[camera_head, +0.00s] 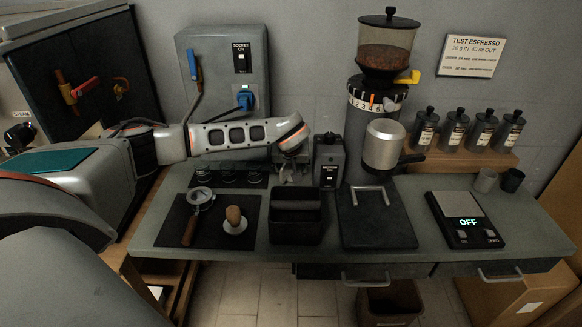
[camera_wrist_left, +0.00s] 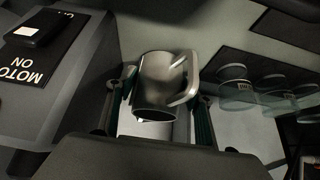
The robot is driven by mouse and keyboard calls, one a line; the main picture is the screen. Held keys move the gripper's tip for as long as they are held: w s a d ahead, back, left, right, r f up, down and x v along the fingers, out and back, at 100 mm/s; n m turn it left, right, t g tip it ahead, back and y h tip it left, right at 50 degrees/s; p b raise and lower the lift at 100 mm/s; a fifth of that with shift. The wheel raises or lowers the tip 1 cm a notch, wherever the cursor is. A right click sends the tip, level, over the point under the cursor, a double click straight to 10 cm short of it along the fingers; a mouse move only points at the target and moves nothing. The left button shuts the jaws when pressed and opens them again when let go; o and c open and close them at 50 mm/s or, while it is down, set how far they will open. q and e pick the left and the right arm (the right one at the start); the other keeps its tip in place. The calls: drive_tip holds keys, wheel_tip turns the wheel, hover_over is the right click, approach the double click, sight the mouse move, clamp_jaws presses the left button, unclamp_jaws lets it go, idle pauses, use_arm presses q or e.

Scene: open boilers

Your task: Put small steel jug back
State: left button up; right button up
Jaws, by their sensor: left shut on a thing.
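The small steel jug (camera_wrist_left: 152,82) shows in the left wrist view, between the two fingers of my left gripper, with its handle toward the right of the picture. My left gripper (camera_head: 291,172) is shut on it. In the head view the gripper is above the back of the counter, left of the motor switch box; the jug is hard to make out there. I cannot tell from these views whether the jug touches the counter. My right gripper is not in view.
The switch box (camera_head: 329,163) and the grinder (camera_head: 372,125) stand close right of the gripper. Several small cups (camera_head: 228,176) sit at the back left. A portafilter (camera_head: 199,200), tamper (camera_head: 234,218), black bin (camera_head: 296,217) and scale (camera_head: 463,222) occupy the counter.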

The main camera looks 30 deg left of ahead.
use_arm(q)
drive_tip(key=shift+f, duration=0.15)
drive_tip(key=o, duration=1)
drive_tip(key=shift+s+r, duration=0.1)
drive_tip(key=shift+r, duration=0.35)
drive_tip(key=p+v, duration=0.1)
drive_tip(key=v, duration=1)
drive_tip(key=shift+s+d+r, duration=0.1)
drive_tip(key=shift+s, duration=0.05)
